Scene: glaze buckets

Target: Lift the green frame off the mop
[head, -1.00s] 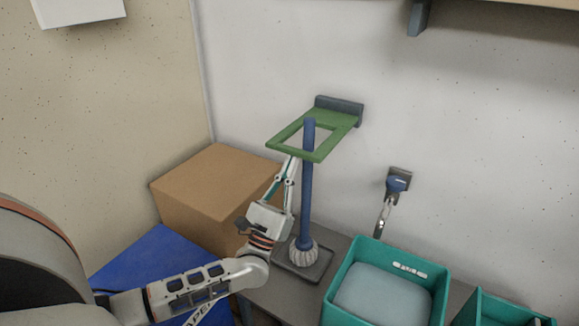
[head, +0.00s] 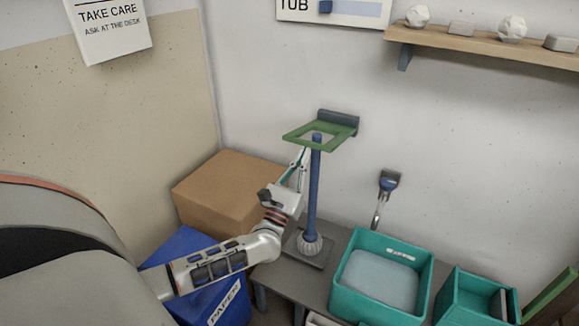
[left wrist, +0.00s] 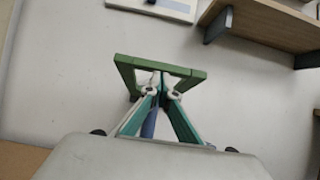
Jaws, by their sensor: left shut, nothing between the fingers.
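The green frame (head: 333,142) is a flat open rectangle at a dark wall bracket (head: 337,123). The mop (head: 313,185) stands upright, with a blue handle and a pale round head on a grey base. In the head view its handle top shows within the frame's opening. My left gripper (head: 303,152) is shut and empty, just below the frame's near left side and left of the handle. In the left wrist view, the closed fingertips (left wrist: 163,80) overlap the frame (left wrist: 160,65); contact cannot be told. The blue handle (left wrist: 150,124) shows partly behind the fingers. My right gripper is out of view.
A cardboard box (head: 225,185) and a blue bin (head: 215,300) stand left of the grey bench (head: 280,280). Teal tubs (head: 345,300) are at right. A brush (head: 386,185) hangs on the wall. A shelf (head: 480,42) is upper right.

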